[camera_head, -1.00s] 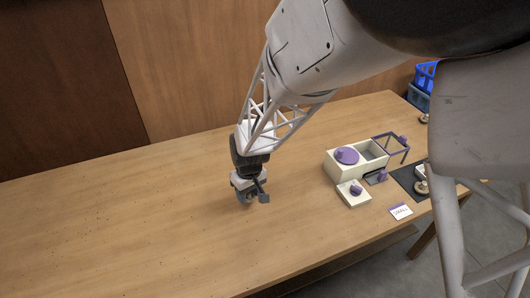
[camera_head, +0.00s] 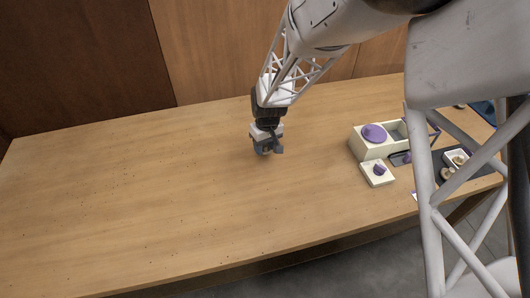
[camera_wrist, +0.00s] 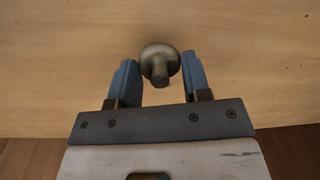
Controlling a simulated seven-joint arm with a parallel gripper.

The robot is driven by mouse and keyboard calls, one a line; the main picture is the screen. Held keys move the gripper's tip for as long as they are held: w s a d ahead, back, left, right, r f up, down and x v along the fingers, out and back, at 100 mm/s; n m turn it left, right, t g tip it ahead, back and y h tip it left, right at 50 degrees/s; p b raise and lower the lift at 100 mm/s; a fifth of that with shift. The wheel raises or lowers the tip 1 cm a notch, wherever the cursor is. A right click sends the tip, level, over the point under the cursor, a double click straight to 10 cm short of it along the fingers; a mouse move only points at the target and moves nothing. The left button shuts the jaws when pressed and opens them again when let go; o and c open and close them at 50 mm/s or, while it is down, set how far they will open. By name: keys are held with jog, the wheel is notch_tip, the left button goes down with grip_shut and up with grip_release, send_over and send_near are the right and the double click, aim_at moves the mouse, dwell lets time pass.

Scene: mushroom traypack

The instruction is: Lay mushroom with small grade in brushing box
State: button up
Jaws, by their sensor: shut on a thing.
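My gripper (camera_head: 266,151) is over the bare table, well left of the boxes. In the wrist view its two blue-grey fingers (camera_wrist: 160,84) are shut on a brownish mushroom (camera_wrist: 160,62), with the cap away from the palm and the stem toward it. The mushroom is hard to make out in the head view. A cream box (camera_head: 372,150) with two compartments stands at the right. A purple round piece covers its left compartment and the other is open. No readable label shows which container is the brushing box.
A small cream block (camera_head: 377,181) with a purple knob stands in front of the box. Right of it is a dark mat (camera_head: 476,170) with a white tray (camera_head: 447,159) and a loose mushroom (camera_head: 446,173). My arm hides part of this side. The table's left half (camera_head: 130,200) is clear.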

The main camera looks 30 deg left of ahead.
aim_at(265, 153)
jog(key=shift+f, duration=1.75)
jog(key=o, duration=0.7)
jog(key=shift+f, duration=0.1)
jog(key=r, duration=1.2)
jog(key=shift+w+d+r, duration=0.1)
jog(key=shift+w+d, duration=0.1)
jog(key=shift+w, duration=0.15)
